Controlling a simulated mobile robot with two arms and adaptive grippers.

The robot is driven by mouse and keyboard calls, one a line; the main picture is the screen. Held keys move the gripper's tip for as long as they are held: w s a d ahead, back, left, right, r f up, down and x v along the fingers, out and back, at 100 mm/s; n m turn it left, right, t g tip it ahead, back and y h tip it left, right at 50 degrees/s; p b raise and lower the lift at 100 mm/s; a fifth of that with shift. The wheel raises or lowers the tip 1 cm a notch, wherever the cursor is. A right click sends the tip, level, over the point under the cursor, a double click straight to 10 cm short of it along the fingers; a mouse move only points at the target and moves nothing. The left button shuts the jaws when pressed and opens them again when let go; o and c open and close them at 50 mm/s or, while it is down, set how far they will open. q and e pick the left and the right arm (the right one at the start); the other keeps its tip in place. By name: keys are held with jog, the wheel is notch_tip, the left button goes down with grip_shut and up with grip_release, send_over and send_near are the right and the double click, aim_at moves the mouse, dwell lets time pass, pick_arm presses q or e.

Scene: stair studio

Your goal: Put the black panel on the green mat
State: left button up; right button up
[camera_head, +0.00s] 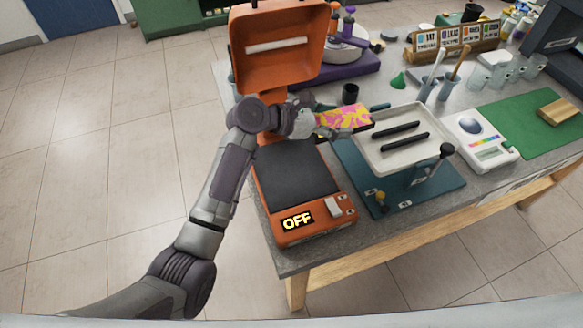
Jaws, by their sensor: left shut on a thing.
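My left gripper (338,131) is shut on a flat panel with a pink and yellow pattern (345,115), held between the orange machine and the white tray. Part of the panel is hidden by the gripper, and I cannot tell whether its other side is black. The green mat (510,118) lies on the table at the right, well away from the gripper. A wooden block (558,111) rests on the mat's right part. I see no separate loose black panel; the orange machine (283,236) has a dark flat plate (296,175). My right gripper is not in view.
The machine's orange lid (277,75) stands open behind my left arm. A white tray (372,152) with two black bars stands over a teal base (352,180). A white scale (480,140) stands beside the mat. Cups with tools (424,89) stand behind the tray.

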pick_arm(q)
jog(key=shift+a, duration=0.1)
jog(key=p, duration=0.1)
send_over(287, 171)
notch_tip(287, 171, down, 7)
jog(key=shift+f, duration=0.1)
notch_tip(287, 171, down, 3)
jog(key=shift+r+p, duration=0.15)
jog(key=shift+p, duration=0.5)
jog(key=shift+f, duration=0.35)
jog(key=shift+f, duration=0.15)
jog(key=o, duration=1.3)
